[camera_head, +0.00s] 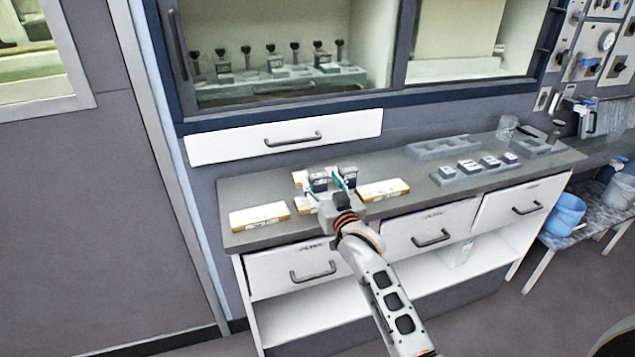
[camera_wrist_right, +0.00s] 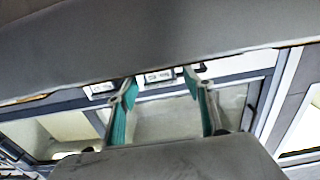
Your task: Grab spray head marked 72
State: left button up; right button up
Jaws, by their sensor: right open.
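My right gripper (camera_head: 337,181) reaches over the counter in the head view, with its teal fingers apart. Two small dark blocks with pale labelled faces, one at the left (camera_head: 318,182) and one at the right (camera_head: 348,174), stand at its fingertips. They look like spray heads; I cannot read their marks. In the right wrist view the gripper (camera_wrist_right: 160,82) is open. A pale labelled block (camera_wrist_right: 158,76) shows between the fingertips, and another (camera_wrist_right: 103,88) lies left of them. Its number is too small to read, and I cannot tell whether the fingers touch it. My left gripper is not in view.
Yellowish-white boxes flank the gripper, at the left (camera_head: 260,216) and right (camera_head: 384,189), on the grey counter (camera_head: 410,207). Grey holders with pale-topped blocks (camera_head: 470,168) stand farther right. A cabinet above holds a rack of dark-topped items (camera_head: 275,65). Counter between right box and holders is clear.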

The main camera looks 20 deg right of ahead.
jog(key=shift+w, duration=1.05)
jog(key=c, duration=1.3)
jog(key=shift+r, duration=0.1)
grip_shut()
